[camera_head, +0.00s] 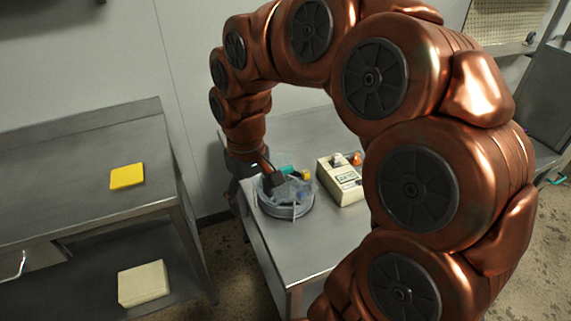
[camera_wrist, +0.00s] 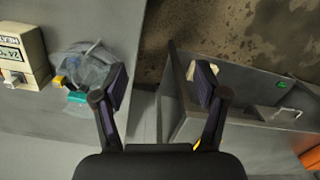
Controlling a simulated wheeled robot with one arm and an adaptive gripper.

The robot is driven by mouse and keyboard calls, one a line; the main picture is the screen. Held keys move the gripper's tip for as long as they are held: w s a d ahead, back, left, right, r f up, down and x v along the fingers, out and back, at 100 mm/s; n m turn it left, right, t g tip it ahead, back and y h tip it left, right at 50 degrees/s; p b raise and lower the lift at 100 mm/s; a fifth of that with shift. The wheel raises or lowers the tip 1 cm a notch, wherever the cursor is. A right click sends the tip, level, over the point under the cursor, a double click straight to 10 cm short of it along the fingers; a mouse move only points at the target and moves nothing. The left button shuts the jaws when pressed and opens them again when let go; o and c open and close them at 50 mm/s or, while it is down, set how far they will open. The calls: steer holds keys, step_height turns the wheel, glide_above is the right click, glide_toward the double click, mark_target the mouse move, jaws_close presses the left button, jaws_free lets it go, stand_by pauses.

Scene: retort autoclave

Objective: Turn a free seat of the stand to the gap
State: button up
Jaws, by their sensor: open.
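The round grey stand (camera_head: 287,208) sits on the steel table near its left edge. Clear bag-like pieces stand up from it, with a teal piece (camera_head: 287,170) and a small yellow piece (camera_head: 306,175) at its far side. The stand also shows in the wrist view (camera_wrist: 88,72), left of my fingers. My gripper (camera_wrist: 160,82) is open and empty, its left finger close to or over the stand's edge and its right finger beyond the table edge. In the head view my gripper (camera_head: 258,186) is at the stand's left side. Contact, free seats and the gap cannot be made out.
A cream box labelled HEAT (camera_wrist: 22,50) stands beside the stand; it has an orange knob in the head view (camera_head: 356,158). A separate steel bench (camera_head: 75,190) at left bears a yellow block (camera_head: 127,176), with a cream block (camera_head: 143,284) on its lower shelf.

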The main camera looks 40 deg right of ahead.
steer(key=w+d+m, duration=0.1)
steer(key=w+d, duration=0.6)
steer(key=w, duration=0.1)
steer(key=m, duration=0.2)
glide_above(286, 167)
steer(key=f, duration=0.2)
steer(key=f+p, duration=0.1)
steer(key=f, duration=0.1)
steer(key=shift+a+t, duration=0.2)
steer(key=shift+t, duration=0.2)
steer(key=shift+d+f, duration=0.2)
step_height(286, 167, down, 7)
steer(key=shift+f+p, duration=0.2)
steer(key=shift+p, duration=1)
steer(key=shift+c, duration=0.3)
jaws_close()
